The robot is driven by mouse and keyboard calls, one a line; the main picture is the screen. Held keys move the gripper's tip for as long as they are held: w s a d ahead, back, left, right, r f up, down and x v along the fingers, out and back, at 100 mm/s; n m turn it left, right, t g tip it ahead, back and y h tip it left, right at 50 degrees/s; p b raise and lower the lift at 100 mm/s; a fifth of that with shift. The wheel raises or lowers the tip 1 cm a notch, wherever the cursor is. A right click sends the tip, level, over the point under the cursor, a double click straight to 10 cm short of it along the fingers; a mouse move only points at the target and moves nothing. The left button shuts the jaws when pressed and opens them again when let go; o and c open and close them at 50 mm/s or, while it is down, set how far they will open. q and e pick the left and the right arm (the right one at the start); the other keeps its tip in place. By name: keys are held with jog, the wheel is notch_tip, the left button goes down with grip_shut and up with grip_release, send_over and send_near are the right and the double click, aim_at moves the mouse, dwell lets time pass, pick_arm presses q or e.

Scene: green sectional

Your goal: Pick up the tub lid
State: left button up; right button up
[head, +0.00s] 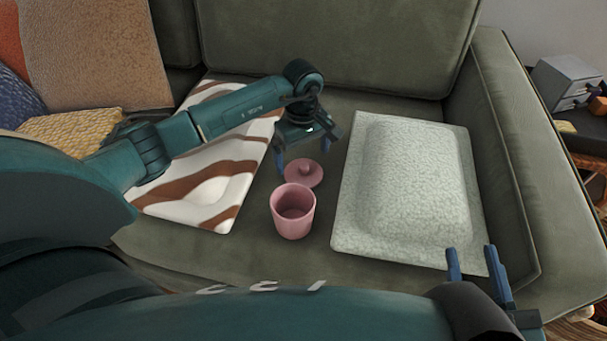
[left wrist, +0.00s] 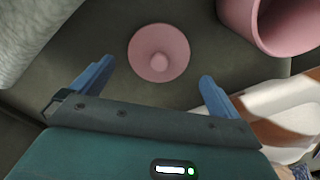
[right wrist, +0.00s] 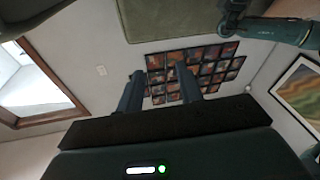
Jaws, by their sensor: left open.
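The pink tub lid (head: 304,174), round with a small knob, lies knob up on the green sofa seat. Just in front of it stands the open, empty pink tub (head: 293,212). My left gripper (head: 306,162) is open and above the lid. In the left wrist view the lid (left wrist: 159,53) shows beyond and between the two fingertips (left wrist: 157,72), with nothing held. The tub (left wrist: 270,25) shows at the upper right there. My right gripper (head: 482,262) is open and empty near the sofa's front right; its fingers (right wrist: 156,82) are apart in the right wrist view.
A brown-and-white striped cushion (head: 215,196) lies left of the lid and a pale textured cushion (head: 415,180) lies right. The sofa backrest (head: 330,45) rises behind and an armrest (head: 505,150) stands at right. Bare seat surrounds the lid and tub.

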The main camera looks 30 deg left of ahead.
aim_at(304, 166)
pick_arm(q)
notch_tip(304, 166, down, 4)
jog(key=shift+f+b, duration=0.15)
jog(key=shift+b, duration=0.65)
jog(key=shift+f, duration=0.2)
jog(key=shift+r, duration=0.1)
jog(key=shift+c, duration=0.6)
jog(key=c, duration=0.6)
pick_arm(e)
jog(key=shift+w+a+y, duration=0.15)
jog(key=shift+y, duration=0.15)
pick_arm(q)
jog(key=shift+w, duration=0.1)
